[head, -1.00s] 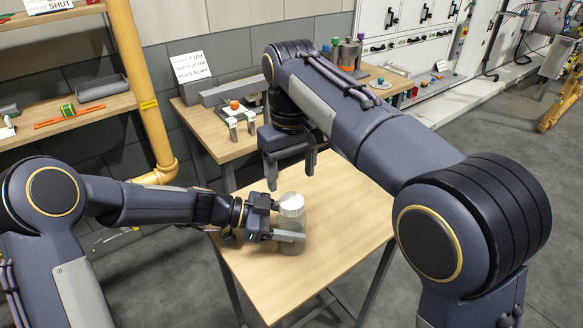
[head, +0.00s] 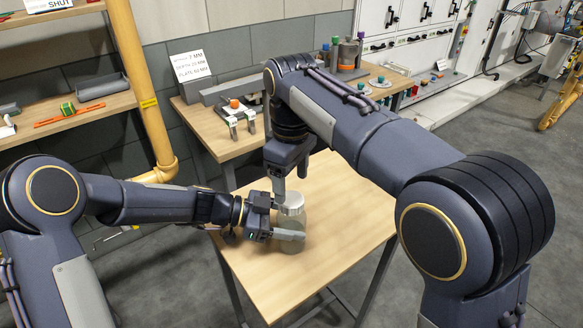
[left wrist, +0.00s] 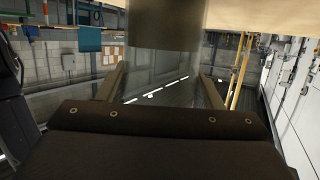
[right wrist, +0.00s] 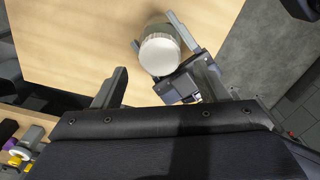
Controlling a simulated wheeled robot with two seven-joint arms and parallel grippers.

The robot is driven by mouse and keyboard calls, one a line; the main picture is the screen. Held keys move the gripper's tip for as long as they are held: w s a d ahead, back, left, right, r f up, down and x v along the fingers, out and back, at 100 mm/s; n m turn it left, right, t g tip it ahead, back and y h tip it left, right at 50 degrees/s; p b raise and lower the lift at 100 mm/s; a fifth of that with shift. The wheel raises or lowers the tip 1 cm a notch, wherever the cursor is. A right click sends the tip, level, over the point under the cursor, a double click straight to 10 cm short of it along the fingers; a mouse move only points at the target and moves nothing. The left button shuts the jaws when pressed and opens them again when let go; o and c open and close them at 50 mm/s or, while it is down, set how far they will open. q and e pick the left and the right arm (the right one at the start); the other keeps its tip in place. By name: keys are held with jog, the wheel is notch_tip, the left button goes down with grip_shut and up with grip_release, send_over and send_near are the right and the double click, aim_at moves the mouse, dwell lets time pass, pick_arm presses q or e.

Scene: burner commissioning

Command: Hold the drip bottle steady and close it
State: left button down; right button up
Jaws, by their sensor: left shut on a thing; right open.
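The drip bottle (head: 296,217) stands upright on the small wooden table, a clear, greyish body with a pale round lid (head: 291,203) on top. I cannot tell how tightly the lid sits. My left gripper (head: 284,220) is shut on the bottle's body from the left. In the left wrist view the see-through bottle (left wrist: 165,75) is between the fingers, with a dark band above. My right gripper (head: 291,178) is open and empty, pointing down above and behind the lid. In the right wrist view the lid (right wrist: 160,54) lies beyond the fingertips, apart from them.
The small table's top (head: 340,215) is bare around the bottle. Behind it a workbench (head: 205,130) holds a sign, grey blocks and small parts. A yellow pipe (head: 140,90) stands at the left beside shelves (head: 75,122). My right forearm passes over the table.

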aim_at(291, 198)
jog(key=shift+f, duration=2.7)
jog(key=shift+c, duration=0.4)
jog(key=c, duration=0.9)
jog(key=m, duration=0.4)
jog(key=shift+m, duration=0.4)
jog(key=shift+c, duration=0.2)
jog(key=o, duration=1.2)
jog(key=shift+c, duration=0.2)
jog(key=shift+r, duration=0.15)
notch_tip(291, 198, up, 12)
